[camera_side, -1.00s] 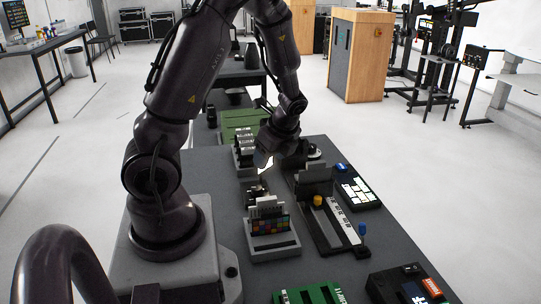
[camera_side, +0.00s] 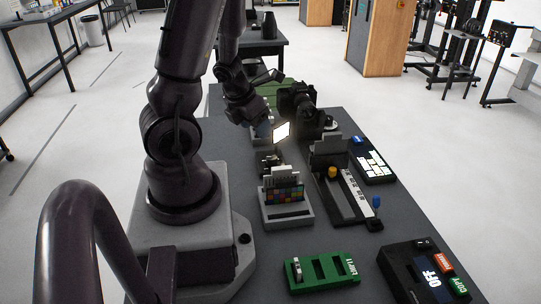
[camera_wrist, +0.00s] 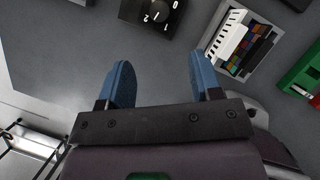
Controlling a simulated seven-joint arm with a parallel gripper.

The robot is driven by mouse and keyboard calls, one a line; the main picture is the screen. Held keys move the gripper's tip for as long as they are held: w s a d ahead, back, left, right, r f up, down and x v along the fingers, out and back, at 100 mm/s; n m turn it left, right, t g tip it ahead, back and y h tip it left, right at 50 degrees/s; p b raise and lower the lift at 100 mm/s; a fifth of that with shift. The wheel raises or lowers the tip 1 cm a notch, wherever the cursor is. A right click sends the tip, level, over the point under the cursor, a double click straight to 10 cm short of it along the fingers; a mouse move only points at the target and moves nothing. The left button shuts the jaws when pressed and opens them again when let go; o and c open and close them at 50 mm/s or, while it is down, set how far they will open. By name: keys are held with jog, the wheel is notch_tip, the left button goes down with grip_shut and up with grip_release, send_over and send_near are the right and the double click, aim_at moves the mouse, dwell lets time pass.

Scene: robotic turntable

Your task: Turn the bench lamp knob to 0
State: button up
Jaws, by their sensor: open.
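The bench lamp's lit white panel (camera_side: 281,131) glows in the side view. Its dark base (camera_side: 268,160) stands below it, small and partly hard to make out. In the side view my gripper (camera_side: 262,130) is left of the lit panel.
A grey holder with a colour chart (camera_side: 284,192) stands in front of the lamp base. A black camera (camera_side: 299,102) stands behind it to the right.

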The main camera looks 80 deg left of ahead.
aim_at(271, 157)
jog(key=x, duration=1.3)
jog(key=shift+a+r, duration=0.1)
jog(key=shift+c, duration=0.4)
jog(key=c, duration=0.8)
jog(key=shift+c, duration=0.2)
